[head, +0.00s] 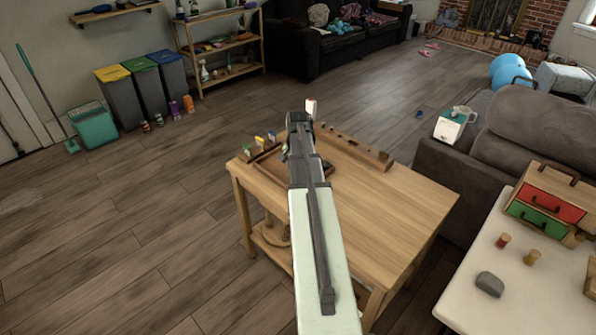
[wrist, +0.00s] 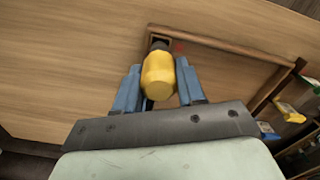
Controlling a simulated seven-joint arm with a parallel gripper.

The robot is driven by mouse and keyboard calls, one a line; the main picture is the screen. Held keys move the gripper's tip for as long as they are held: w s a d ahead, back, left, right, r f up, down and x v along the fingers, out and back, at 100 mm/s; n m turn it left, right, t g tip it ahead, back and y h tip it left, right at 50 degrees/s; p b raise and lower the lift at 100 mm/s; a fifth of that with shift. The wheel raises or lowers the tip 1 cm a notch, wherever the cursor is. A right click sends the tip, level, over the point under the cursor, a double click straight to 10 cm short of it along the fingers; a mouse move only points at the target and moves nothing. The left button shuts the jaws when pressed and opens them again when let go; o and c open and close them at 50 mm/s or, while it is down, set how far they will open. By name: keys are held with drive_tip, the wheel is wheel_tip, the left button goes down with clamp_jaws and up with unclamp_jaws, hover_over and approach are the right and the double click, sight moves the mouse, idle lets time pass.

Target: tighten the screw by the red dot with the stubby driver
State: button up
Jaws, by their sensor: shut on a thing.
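The stubby driver (wrist: 158,76) has a fat yellow handle and sits between the two blue-grey fingers of my gripper (wrist: 158,66) in the wrist view. My gripper is shut on the handle. The driver's dark far end points to a dark square spot (wrist: 160,41) at the corner of a wooden frame (wrist: 236,53). A small red dot (wrist: 180,47) lies just right of that spot. The screw cannot be made out; the driver covers that area. Whether the tip touches it is unclear. In the head view my arm hides the driver and most of the frame.
The frame lies on a wooden table (head: 394,208). Small coloured-topped items (head: 260,144) stand along the table's left edge. A long wooden strip (head: 357,150) lies at the back. A white table (head: 470,290) with a drawer box (head: 545,205) stands right, beside a grey sofa (head: 450,170).

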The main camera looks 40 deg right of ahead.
drive_tip(key=shift+m, duration=1.6)
